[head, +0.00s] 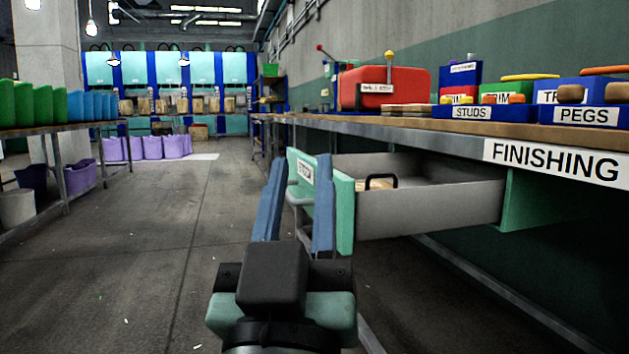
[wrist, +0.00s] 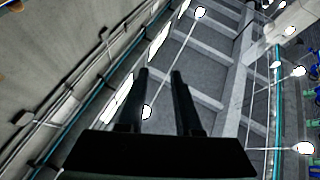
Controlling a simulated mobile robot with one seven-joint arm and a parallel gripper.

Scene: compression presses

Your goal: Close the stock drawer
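The stock drawer (head: 430,208) stands pulled out from under the bench on the right, with grey metal sides and a green front panel (head: 345,212). A white label on the front is partly covered by my gripper. A light-coloured object with a black handle (head: 382,179) lies inside. My gripper (head: 299,160) is open, its two fingers apart with nothing between them. In the head view its right finger overlaps the drawer front; I cannot tell whether they touch. The wrist view shows the open fingers (wrist: 159,75) against the ceiling lamps and beams, with no drawer visible.
The bench edge (head: 400,137) runs along the right, with a FINISHING sign (head: 555,162). A red machine (head: 392,86) and labelled blue bins (head: 485,113) stand on it. A table with green bins (head: 28,103) is at left. The floor (head: 150,240) between is clear.

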